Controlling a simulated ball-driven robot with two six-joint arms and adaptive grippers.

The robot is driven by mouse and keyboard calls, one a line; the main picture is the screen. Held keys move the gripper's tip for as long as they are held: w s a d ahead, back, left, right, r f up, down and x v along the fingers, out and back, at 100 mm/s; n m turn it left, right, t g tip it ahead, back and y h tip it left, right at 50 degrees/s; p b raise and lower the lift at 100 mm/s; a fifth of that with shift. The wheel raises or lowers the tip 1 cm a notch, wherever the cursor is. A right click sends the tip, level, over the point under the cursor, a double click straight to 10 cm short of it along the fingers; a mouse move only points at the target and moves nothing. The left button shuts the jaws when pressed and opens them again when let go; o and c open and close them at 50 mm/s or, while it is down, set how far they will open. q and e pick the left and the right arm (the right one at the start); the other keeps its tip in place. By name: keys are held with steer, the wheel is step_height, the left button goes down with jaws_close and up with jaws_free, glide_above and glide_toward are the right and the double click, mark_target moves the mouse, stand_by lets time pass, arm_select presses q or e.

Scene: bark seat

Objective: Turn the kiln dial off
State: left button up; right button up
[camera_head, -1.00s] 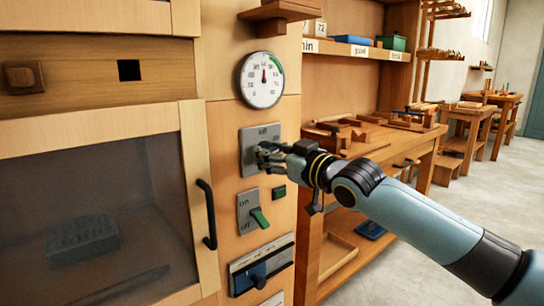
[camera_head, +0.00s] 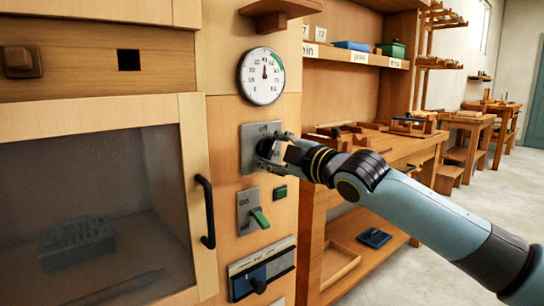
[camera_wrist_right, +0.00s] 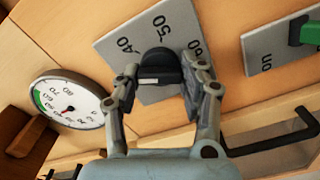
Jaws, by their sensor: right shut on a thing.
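The kiln dial (camera_wrist_right: 158,66) is a black knob with a white mark on a grey plate (camera_wrist_right: 110,42). The wrist view shows 40, 50 and 60 printed around it. The white mark faces towards my gripper's palm, away from 50. My left gripper is not in view.
A round gauge (camera_head: 262,77) is above the dial plate. A green on/off lever (camera_head: 260,217) and a blue slider (camera_head: 257,280) are below. The kiln door's black handle (camera_head: 207,212) stands out at the left. A shelf unit with a wooden worktop (camera_head: 400,146) is at the right.

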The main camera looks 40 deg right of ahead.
steer(key=shift+f+n+b, duration=0.25)
steer(key=shift+n+b, duration=0.05)
steer(key=shift+n, duration=0.6)
steer(key=shift+n+b, duration=0.3)
steer(key=shift+n, duration=0.9)
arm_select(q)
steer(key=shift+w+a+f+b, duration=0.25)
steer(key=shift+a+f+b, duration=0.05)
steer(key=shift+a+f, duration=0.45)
arm_select(e)
steer(key=shift+n, duration=0.3)
steer(key=shift+r, duration=0.1)
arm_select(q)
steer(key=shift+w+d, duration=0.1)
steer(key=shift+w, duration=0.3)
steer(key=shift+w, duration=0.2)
